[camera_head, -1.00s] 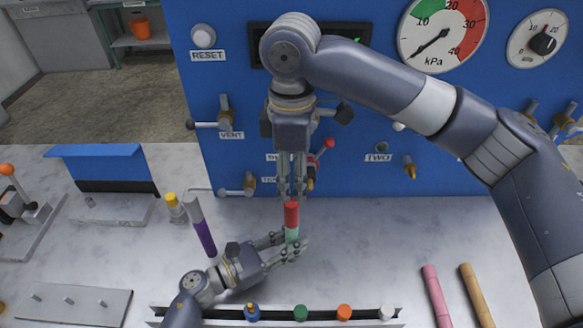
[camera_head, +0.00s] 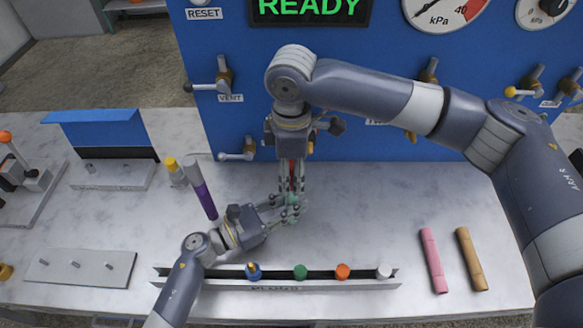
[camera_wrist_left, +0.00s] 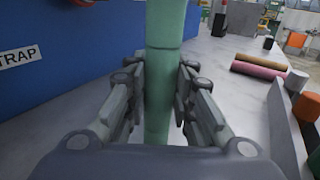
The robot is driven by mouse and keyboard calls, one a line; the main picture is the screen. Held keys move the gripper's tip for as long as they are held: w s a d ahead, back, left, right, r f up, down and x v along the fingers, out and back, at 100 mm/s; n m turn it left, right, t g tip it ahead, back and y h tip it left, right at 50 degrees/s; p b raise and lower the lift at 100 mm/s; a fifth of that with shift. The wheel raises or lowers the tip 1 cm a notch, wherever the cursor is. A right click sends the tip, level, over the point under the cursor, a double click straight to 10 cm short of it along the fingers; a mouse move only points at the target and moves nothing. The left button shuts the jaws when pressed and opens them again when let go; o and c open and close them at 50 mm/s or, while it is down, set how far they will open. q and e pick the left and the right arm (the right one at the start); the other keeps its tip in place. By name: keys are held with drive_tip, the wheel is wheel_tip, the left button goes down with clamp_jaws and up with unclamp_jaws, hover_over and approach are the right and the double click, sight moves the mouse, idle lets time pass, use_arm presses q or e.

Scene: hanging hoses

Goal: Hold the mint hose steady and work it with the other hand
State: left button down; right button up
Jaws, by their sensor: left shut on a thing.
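The mint hose (camera_wrist_left: 165,60) stands upright in the left wrist view, between the fingers of my left gripper (camera_wrist_left: 160,100). In the head view my left gripper (camera_head: 287,210) is shut on the mint hose, of which only a little mint shows. A red piece (camera_head: 292,178) is at the hose's upper end. My right gripper (camera_head: 292,190) points down from above, its fingers on either side of the red piece. Whether they press on it is hidden. The hose's lower end is hidden.
A purple and grey hose (camera_head: 203,190) leans left of my left arm. A rail with coloured plugs (camera_head: 300,286) lies in front. A pink hose (camera_head: 433,262) and a tan hose (camera_head: 471,260) lie at the right. The blue panel (camera_head: 350,145) with valves stands behind.

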clamp_jaws()
drive_tip(key=shift+r, duration=0.8)
idle(0.5)
drive_tip(key=shift+r, duration=2.45)
drive_tip(key=shift+r, duration=0.1)
drive_tip(key=shift+r, duration=1.4)
use_arm(q)
drive_tip(key=c, duration=1.3)
unclamp_jaws()
